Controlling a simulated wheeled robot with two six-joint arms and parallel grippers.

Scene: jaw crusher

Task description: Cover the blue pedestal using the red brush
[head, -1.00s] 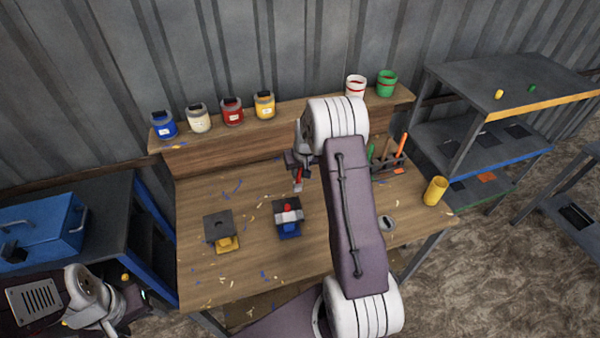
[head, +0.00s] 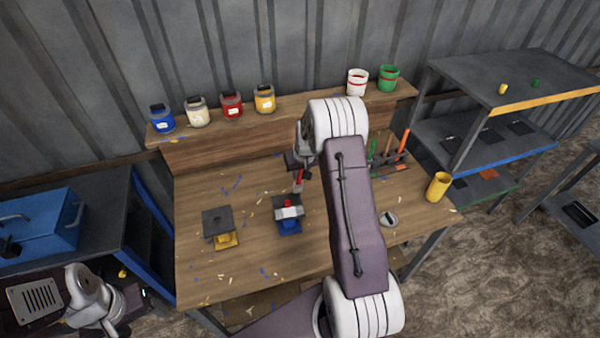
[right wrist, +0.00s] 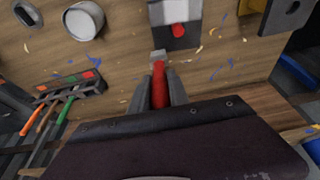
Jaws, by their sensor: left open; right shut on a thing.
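My right gripper (head: 300,172) is shut on the red brush (right wrist: 160,86), whose pale tip points toward the pedestal. The brush (head: 298,183) is above and behind the pedestal, apart from it. My left gripper (head: 132,299) is open at the lower left, away from the bench; its fingers are hard to make out.
A yellow pedestal (head: 222,240) with a dark plate stands left of the blue one. Paint cans (head: 231,109) and two buckets (head: 387,79) line the back ledge. A tool rack (head: 390,155) and a yellow cup (head: 438,187) are at the right. The bench front is clear.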

